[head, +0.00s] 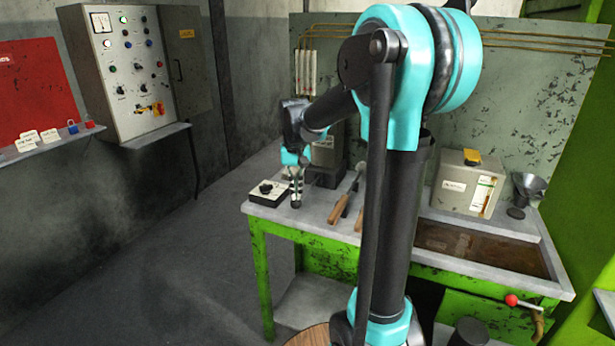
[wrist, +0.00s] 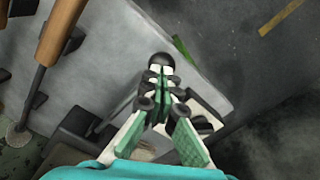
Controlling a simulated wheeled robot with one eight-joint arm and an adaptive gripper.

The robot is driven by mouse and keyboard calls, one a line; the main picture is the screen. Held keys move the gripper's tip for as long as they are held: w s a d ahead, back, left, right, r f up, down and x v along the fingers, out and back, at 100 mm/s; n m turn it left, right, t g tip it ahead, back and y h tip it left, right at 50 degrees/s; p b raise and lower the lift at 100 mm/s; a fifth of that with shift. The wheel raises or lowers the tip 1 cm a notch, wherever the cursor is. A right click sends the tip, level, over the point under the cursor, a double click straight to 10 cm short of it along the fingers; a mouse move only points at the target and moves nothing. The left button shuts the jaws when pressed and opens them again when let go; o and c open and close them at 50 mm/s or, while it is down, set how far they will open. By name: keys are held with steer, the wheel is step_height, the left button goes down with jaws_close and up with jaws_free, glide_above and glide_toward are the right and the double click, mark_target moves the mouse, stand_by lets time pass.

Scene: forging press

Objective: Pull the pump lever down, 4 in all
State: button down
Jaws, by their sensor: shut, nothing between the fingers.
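My gripper (head: 296,186) is over the left front corner of the green-legged bench, beside a small white-topped box with a black knob (head: 266,188). In the wrist view, my gripper (wrist: 160,88) is shut and empty, and a dark round ball (wrist: 160,61) shows just past its fingertips. I cannot tell whether the fingers touch the ball or what it belongs to. A lever with a red ball end (head: 511,300) sticks out at the bench's right front, far from my gripper. I cannot tell for sure which of these is the pump lever.
Wooden-handled tools (head: 340,209) lie right of my gripper. The bench (head: 318,213) also carries a grey tank box (head: 462,190), a funnel (head: 528,186) and a sunken brown tray (head: 470,246). A control cabinet (head: 128,70) hangs on the left wall. Floor left of the bench is clear.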

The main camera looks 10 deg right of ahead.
step_height(320, 180, up, 10)
steer(key=w+d, duration=0.1)
steer(key=shift+w, duration=0.25)
stand_by(0.4)
steer(key=shift+f, duration=0.1)
stand_by(0.4)
steer(key=shift+s+a+f, duration=0.15)
steer(key=shift+s+f, duration=0.1)
steer(key=shift+f, duration=1.1)
steer(key=shift+s+a+f, duration=0.15)
steer(key=shift+s+f, duration=0.05)
steer(key=shift+f, duration=1.1)
steer(key=shift+s+a+f, duration=0.15)
steer(key=shift+s+f, duration=0.1)
steer(key=shift+f, duration=1.2)
steer(key=shift+s+f, duration=0.1)
steer(key=shift+f, duration=1)
step_height(320, 180, up, 10)
steer(key=w+d, duration=0.1)
steer(key=shift+w+r, duration=0.25)
steer(key=shift+w, duration=0.05)
